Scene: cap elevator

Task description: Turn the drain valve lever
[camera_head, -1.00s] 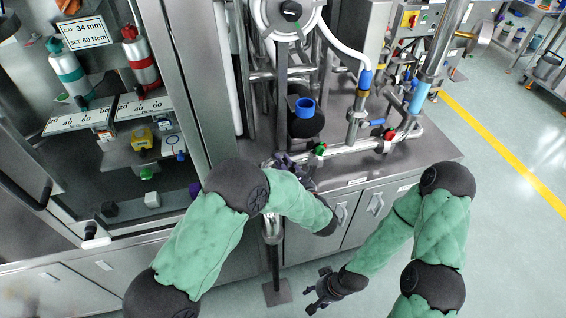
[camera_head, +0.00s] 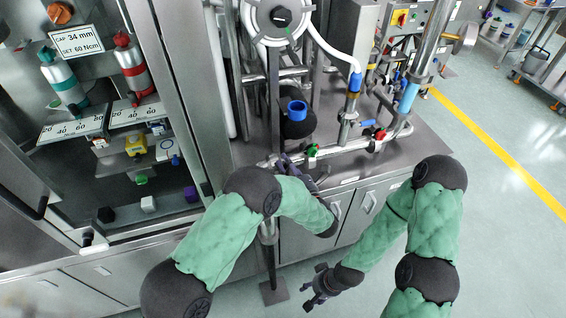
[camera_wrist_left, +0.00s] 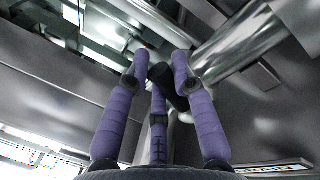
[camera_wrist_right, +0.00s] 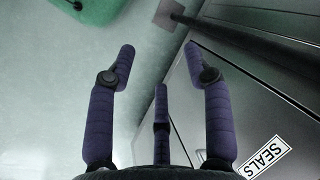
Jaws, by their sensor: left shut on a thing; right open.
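My left gripper (camera_head: 290,165) is at the front edge of the steel bench, beside the horizontal pipe. In the left wrist view its purple fingers (camera_wrist_left: 158,68) are closed around a dark lever-like piece (camera_wrist_left: 166,80) next to a shiny metal pipe (camera_wrist_left: 235,45). This looks like the drain valve lever, mostly hidden by the fingers; a partly cut-off label (camera_wrist_left: 275,167) appears to read DRAIN. In the head view the lever is hidden by my gripper and arm. My right gripper (camera_head: 320,286) is open and empty, low in front of the cabinet; its spread fingers show in the right wrist view (camera_wrist_right: 160,62).
The bench carries a green valve handle (camera_head: 312,150), a red one (camera_head: 380,135) and a blue cup-like part (camera_head: 297,110). A vertical drain pipe (camera_head: 269,255) stands below my left arm. A glass-fronted cabinet with bottles is at left.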

